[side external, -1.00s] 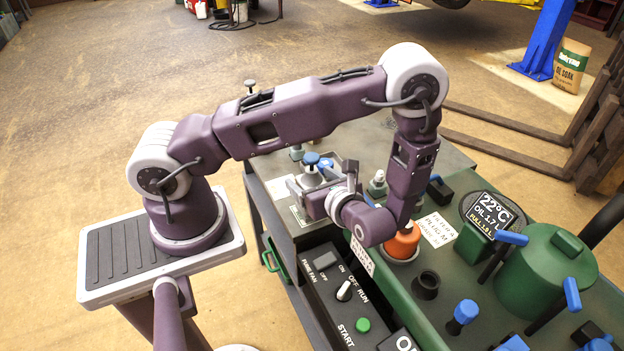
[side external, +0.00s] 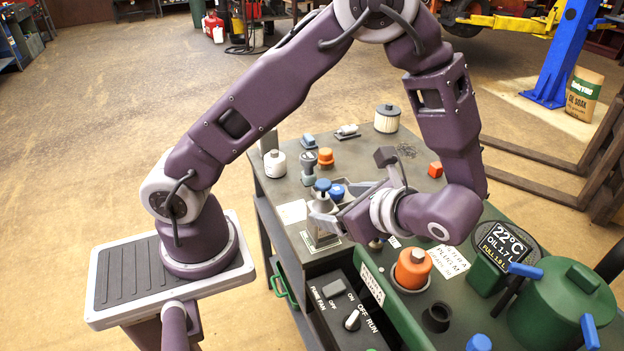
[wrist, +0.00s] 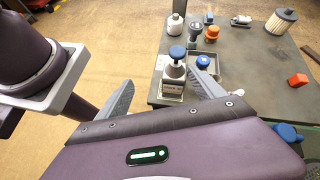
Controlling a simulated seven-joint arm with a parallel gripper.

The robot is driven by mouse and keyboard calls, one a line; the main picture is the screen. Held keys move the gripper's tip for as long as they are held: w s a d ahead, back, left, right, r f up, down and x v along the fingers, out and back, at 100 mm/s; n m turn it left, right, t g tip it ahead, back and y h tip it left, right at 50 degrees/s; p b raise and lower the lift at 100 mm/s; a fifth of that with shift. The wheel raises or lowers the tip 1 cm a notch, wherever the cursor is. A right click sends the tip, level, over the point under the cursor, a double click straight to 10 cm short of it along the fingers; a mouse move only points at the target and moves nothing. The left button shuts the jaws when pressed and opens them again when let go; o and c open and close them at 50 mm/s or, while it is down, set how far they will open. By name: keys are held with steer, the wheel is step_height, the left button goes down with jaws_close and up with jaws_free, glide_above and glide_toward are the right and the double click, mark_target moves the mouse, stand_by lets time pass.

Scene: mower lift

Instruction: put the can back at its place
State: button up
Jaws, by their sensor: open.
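The can, a grey-white container with a blue cap (side external: 322,185), stands upright near the left front corner of the grey bench top. In the wrist view the can (wrist: 174,72) stands on a pale square patch, just beyond my fingers. My gripper (side external: 336,204) is open, low beside the can on its right. In the wrist view my gripper (wrist: 163,79) has its two grey fingers spread wide, one to each side of the can in the picture. The can's lower part is partly hidden by a finger in the side view.
A shallow tray (wrist: 214,75) with a blue-capped item (wrist: 203,62) sits right behind the can. A white jar (side external: 275,164), an orange-capped item (side external: 325,158), a filter (side external: 387,119) and an orange cube (side external: 435,170) stand farther back. The green console with an orange plug (side external: 412,270) lies in front.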

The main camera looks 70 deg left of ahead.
steer(key=s+d+r+n+t+h, duration=0.1)
steer(key=s+r+n+t+h, duration=0.2)
steer(key=s+r+n+h, duration=0.2)
steer(key=s+d+r+n+t+h, duration=0.1)
steer(key=s+r+n+t+h, duration=0.3)
steer(key=r+n, duration=0.4)
step_height(320, 180, up, 2)
steer(key=shift+s+d+r+n+t+h, duration=0.1)
steer(key=shift+s+d+n+t+h, duration=0.3)
steer(key=shift+h, duration=0.6)
